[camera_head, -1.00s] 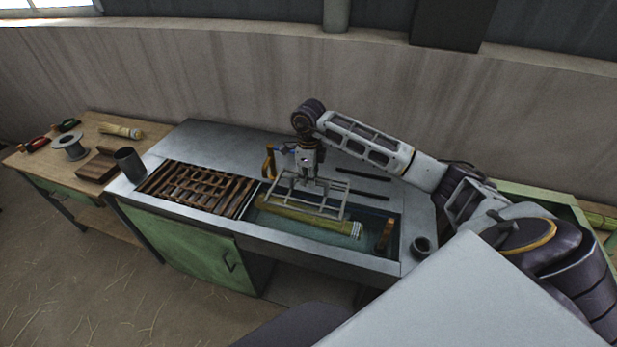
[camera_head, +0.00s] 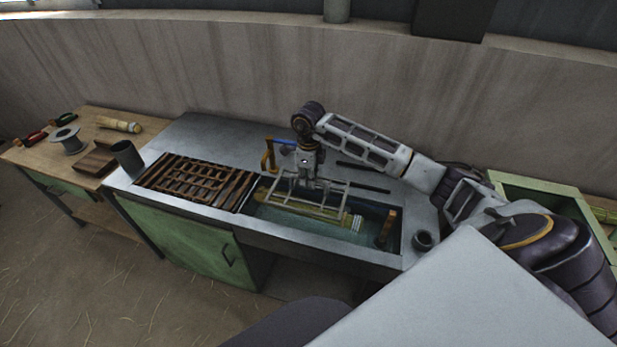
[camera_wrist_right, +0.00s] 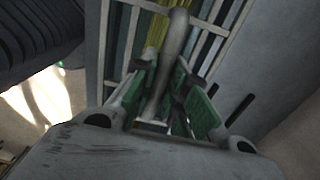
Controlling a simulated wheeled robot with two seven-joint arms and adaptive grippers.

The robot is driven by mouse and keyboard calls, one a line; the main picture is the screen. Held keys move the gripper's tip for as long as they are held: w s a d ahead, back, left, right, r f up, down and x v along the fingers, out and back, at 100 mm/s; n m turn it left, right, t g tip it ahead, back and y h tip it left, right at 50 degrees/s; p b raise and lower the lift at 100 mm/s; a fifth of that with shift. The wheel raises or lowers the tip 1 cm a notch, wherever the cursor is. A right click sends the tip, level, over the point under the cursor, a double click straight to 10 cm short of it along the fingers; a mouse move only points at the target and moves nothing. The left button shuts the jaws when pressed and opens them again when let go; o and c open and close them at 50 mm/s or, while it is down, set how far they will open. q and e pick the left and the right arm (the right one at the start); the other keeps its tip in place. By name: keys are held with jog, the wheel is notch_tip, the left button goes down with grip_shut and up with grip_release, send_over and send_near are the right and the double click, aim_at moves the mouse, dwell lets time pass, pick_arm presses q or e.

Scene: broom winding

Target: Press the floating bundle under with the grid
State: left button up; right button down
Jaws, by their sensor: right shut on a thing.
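The grey wire grid (camera_head: 328,209) is in my right gripper (camera_head: 307,183), over the water-filled basin (camera_head: 290,225) in the metal bench. In the right wrist view the gripper (camera_wrist_right: 170,95) has its green-padded fingers shut on the grid's handle (camera_wrist_right: 172,50), and the grid's bars (camera_wrist_right: 120,45) spread beyond it. The yellow-green bundle (camera_head: 300,215) lies lengthwise in the basin under the grid, its pale bound end (camera_head: 356,222) at the right. It also shows between the bars in the wrist view (camera_wrist_right: 155,35). I cannot tell how deep it sits. My left gripper is not in view.
A brown slatted rack (camera_head: 190,183) lies left of the basin. A wooden block (camera_head: 387,228) stands at its right end, a dark cup (camera_head: 423,240) beyond. An orange-handled tool (camera_head: 268,155) is behind. A grey cylinder (camera_head: 127,157) stands near the wooden side table (camera_head: 90,128).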

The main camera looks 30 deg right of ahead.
aim_at(308, 191)
jog(key=shift+f+b, duration=1.75)
jog(key=shift+f, duration=1.95)
jog(key=shift+f+b, duration=0.75)
jog(key=shift+f, duration=0.05)
jog(key=shift+f+b, duration=0.75)
jog(key=shift+f, duration=0.35)
jog(key=shift+f+b, duration=0.3)
jog(key=shift+f, duration=0.15)
jog(key=shift+f+b, duration=0.45)
jog(key=shift+f, duration=0.15)
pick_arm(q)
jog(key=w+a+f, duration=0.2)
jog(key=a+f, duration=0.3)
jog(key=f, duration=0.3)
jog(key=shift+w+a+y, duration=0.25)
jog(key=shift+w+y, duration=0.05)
pick_arm(e)
jog(key=shift+f, duration=0.2)
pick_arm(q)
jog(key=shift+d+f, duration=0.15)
pick_arm(e)
jog(key=shift+f, duration=0.1)
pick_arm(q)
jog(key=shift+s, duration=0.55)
